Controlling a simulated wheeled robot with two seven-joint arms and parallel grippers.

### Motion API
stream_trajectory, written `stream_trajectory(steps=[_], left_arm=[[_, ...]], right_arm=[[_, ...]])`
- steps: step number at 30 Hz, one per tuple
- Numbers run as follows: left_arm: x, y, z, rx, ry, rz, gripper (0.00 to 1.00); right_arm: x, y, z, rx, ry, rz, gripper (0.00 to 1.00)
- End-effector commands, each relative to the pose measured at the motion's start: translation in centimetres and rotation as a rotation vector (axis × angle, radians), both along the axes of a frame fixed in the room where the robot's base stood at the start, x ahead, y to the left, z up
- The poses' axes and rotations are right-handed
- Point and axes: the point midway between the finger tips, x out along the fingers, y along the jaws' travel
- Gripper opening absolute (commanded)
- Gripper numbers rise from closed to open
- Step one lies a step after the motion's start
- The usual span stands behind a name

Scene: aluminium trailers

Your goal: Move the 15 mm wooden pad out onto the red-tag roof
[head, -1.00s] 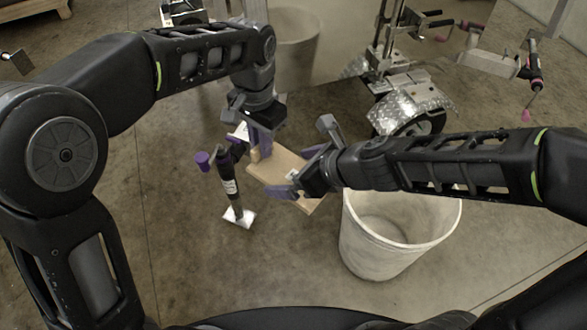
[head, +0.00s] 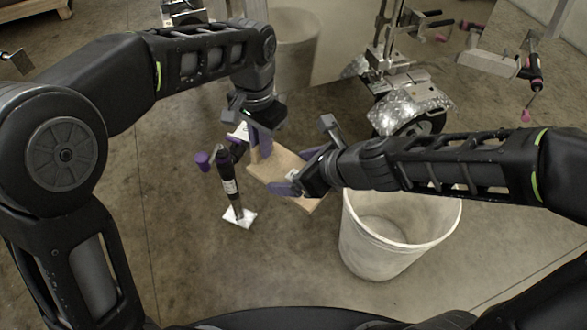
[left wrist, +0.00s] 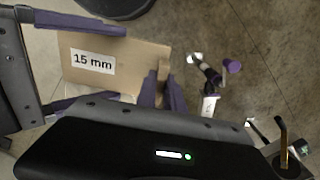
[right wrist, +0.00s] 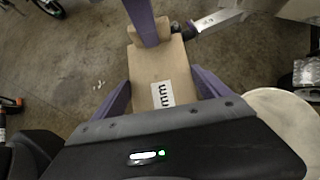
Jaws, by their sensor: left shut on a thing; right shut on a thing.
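The wooden pad (head: 277,166) is a flat tan board held in the air, tilted, left of the front bin. Its white "15 mm" label shows in the left wrist view (left wrist: 93,62); in the right wrist view the pad (right wrist: 160,68) shows part of that label. My left gripper (head: 261,150) is shut on a small raised block at the pad's far end. My right gripper (head: 303,177) is shut across the pad's near part, with a purple finger along each side edge. I cannot make out a red-tag roof in these views.
A pale open bin (head: 400,235) stands below my right forearm. A purple-handled clamp tool (head: 229,175) stands left of the pad. A trailer wheel with a shiny fender (head: 410,100) and a pink-tipped clamp (head: 535,75) are at the upper right. Bare floor shows at lower left.

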Motion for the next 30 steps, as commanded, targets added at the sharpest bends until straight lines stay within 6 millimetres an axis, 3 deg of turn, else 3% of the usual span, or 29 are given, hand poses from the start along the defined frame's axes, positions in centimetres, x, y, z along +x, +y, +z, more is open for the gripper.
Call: stream_trajectory(steps=[1,2,10,21,30], left_arm=[[0.0,0.0,0.0,-0.001,-0.001,0.0,0.0],[0.0,0.0,0.0,-0.001,-0.001,0.0,0.15],[0.0,0.0,0.0,0.0,0.0,0.0,0.37],[0.0,0.0,0.5,-0.001,-0.002,0.0,0.38],[0.1,0.0,4.7,-0.002,-0.004,0.0,0.38]], right_arm=[[0.0,0.0,0.0,0.0,0.0,0.0,0.32],[0.0,0.0,0.1,0.0,-0.001,-0.001,0.32],[0.0,0.0,0.1,0.0,-0.001,-0.001,0.32],[0.0,0.0,0.1,0.001,-0.001,0.0,0.32],[0.0,0.0,0.1,0.001,-0.001,0.0,0.32]])
